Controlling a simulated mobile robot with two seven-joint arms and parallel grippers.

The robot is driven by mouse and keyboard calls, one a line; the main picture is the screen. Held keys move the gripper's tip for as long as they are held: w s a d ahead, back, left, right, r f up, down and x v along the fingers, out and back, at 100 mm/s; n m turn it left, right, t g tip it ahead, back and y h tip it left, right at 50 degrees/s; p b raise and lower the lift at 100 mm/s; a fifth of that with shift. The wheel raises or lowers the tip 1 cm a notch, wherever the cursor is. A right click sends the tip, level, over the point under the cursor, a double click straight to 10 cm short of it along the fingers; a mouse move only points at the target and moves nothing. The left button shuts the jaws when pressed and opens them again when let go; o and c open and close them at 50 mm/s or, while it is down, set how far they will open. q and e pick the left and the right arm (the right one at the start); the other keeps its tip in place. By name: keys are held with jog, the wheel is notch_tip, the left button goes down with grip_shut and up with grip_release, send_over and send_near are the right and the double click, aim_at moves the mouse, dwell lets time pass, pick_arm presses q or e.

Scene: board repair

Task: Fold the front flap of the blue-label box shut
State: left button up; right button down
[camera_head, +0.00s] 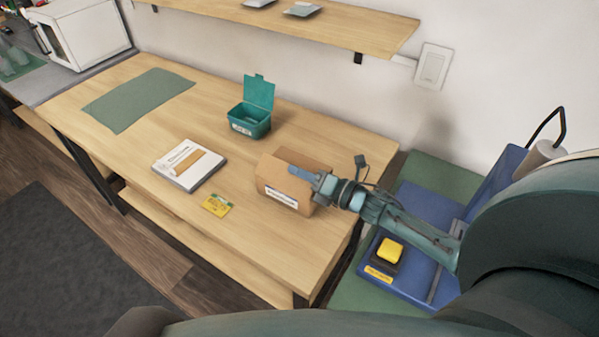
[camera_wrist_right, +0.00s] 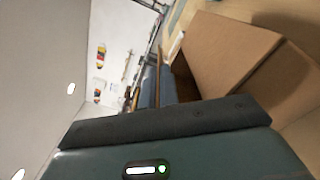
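A brown cardboard box (camera_head: 268,171) stands near the right end of the wooden table. A pale label with dark print (camera_head: 282,197) is on its front; I cannot make out any blue on it. My right gripper (camera_head: 300,173) reaches in from the right, its fingers over the top of the box. They hide part of the top, so the front flap's state is unclear. I cannot tell whether they touch the cardboard. The box (camera_wrist_right: 225,50) is close beside the fingers in the right wrist view. My left gripper is not in view.
A teal lidded bin (camera_head: 249,121) stands open behind the box. A white flat box (camera_head: 188,166) and a yellow card (camera_head: 217,205) lie to its left. A green mat (camera_head: 138,99) lies far left. A blue tray (camera_head: 417,278) with a yellow block (camera_head: 390,250) is at right.

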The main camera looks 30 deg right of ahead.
jog(key=shift+w+d+f+m, duration=0.15)
jog(key=shift+f+m, duration=0.15)
jog(key=shift+m, duration=0.4)
jog(key=c, duration=2.1)
grip_release()
jog(key=o, duration=0.5)
jog(key=shift+c, duration=0.2)
jog(key=shift+f, duration=0.1)
